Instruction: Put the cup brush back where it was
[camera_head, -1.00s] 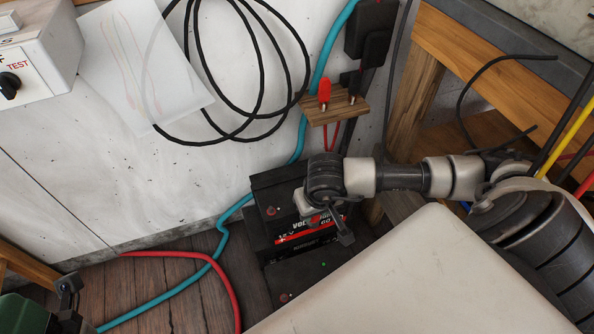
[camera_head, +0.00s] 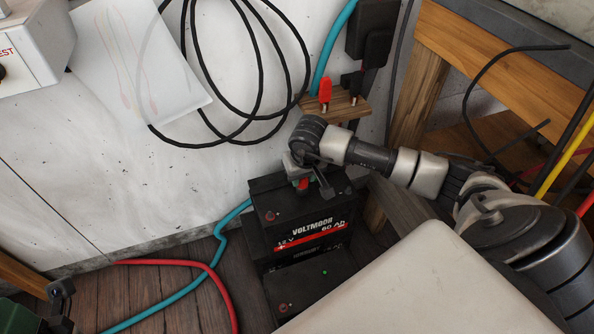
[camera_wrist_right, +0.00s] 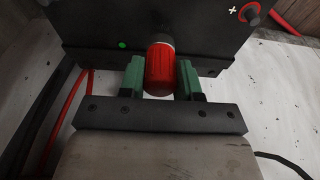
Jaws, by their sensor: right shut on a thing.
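My right gripper (camera_head: 300,170) is shut on a red cylindrical piece, which I take to be the cup brush (camera_head: 304,185). In the right wrist view, the green fingers of the gripper (camera_wrist_right: 160,84) hold the brush (camera_wrist_right: 160,66) on both sides. Its red ribbed end and a grey band show; its far end is hidden. In the head view it is over the back part of the top of the upper black battery (camera_head: 268,190). I cannot tell whether it touches the battery. My left gripper is not in view.
A wooden bench (camera_head: 470,35) stands at right. Red and blue cables lie on the floor.

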